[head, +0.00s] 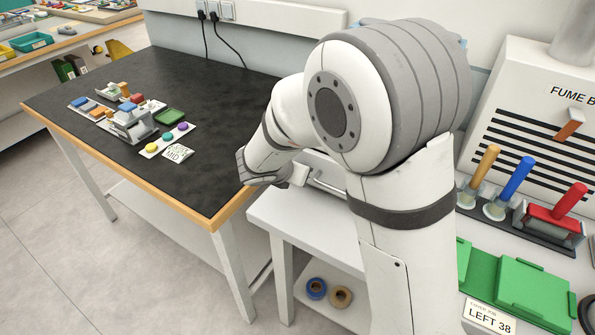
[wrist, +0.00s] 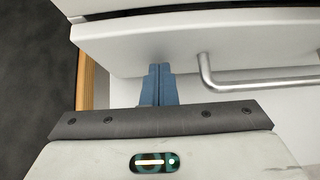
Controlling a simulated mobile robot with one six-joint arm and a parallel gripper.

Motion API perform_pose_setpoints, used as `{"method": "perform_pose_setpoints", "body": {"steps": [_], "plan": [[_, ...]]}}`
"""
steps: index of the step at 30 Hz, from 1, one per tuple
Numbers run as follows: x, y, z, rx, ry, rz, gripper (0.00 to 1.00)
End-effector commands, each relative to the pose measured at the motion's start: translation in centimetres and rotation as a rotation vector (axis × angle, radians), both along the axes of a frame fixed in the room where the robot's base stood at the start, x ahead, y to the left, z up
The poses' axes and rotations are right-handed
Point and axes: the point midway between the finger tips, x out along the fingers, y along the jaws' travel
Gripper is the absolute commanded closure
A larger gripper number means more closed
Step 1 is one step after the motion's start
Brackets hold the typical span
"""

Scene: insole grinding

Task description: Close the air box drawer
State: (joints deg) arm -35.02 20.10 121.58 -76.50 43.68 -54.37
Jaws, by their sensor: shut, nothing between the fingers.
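The air box drawer (wrist: 190,37) shows in the wrist view as a white panel across the top, with a metal bar handle (wrist: 262,80) on its right part. A dark band runs along its upper edge; I cannot tell how far out it stands. My gripper (wrist: 158,68) has its blue fingers shut together and empty. The fingertips are at the drawer's front face, left of the handle; I cannot tell whether they touch it. In the head view my arm hides most of the drawer, and only part of the handle (head: 328,187) shows.
A dark-topped workbench (head: 215,135) with small tools and a card stands to the left. A fume box (head: 535,120), colored-handled tools (head: 515,180) and a green tray (head: 530,290) are on the right. Two tape rolls (head: 328,291) lie on a low shelf.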

Motion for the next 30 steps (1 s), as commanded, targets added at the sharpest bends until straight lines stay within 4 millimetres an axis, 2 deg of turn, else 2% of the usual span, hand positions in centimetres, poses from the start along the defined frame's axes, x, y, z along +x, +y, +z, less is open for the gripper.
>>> {"method": "perform_pose_setpoints", "body": {"steps": [6, 12, 18, 27, 30], "plan": [[-2.3, 1.7, 0.3, 0.002, -0.005, -0.001, 1.0], [-5.6, 3.6, 3.4, 0.006, -0.006, 0.0, 1.0], [-7.9, 4.7, 5.7, 0.006, -0.003, -0.005, 1.0], [-8.9, 5.2, 6.8, 0.005, -0.001, -0.01, 1.0], [-9.0, 4.0, 6.9, 0.036, -0.001, -0.06, 1.0]]}}
